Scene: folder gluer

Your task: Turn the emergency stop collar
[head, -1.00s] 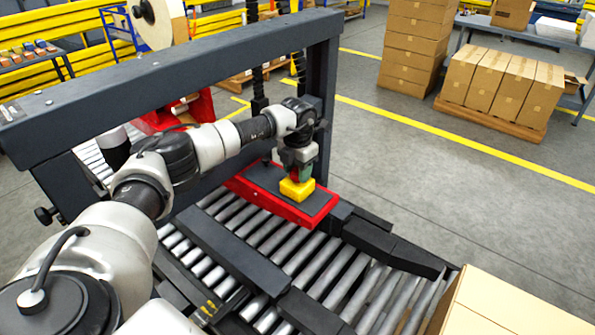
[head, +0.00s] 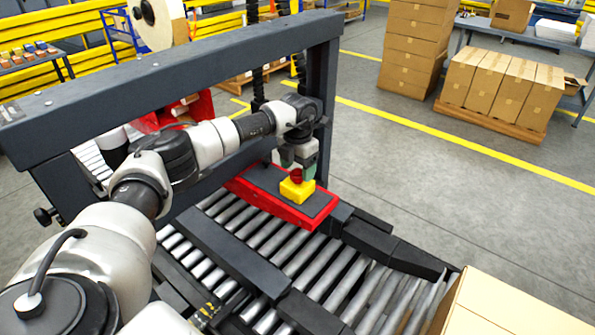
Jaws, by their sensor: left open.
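The emergency stop is a yellow box (head: 298,191) with a red button (head: 296,175) on top. It sits on a dark pad on a red plate (head: 300,215) over the roller conveyor. The collar itself is too small to make out. My left gripper (head: 298,167) points down from above, right over the red button. Its fingers are open and seem to be just above or around the button's top; I cannot tell whether they touch it. My right gripper is not in view.
A dark gantry beam (head: 180,70) crosses behind my left arm, with its post (head: 320,120) close behind the gripper. Roller conveyor (head: 320,265) runs below.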

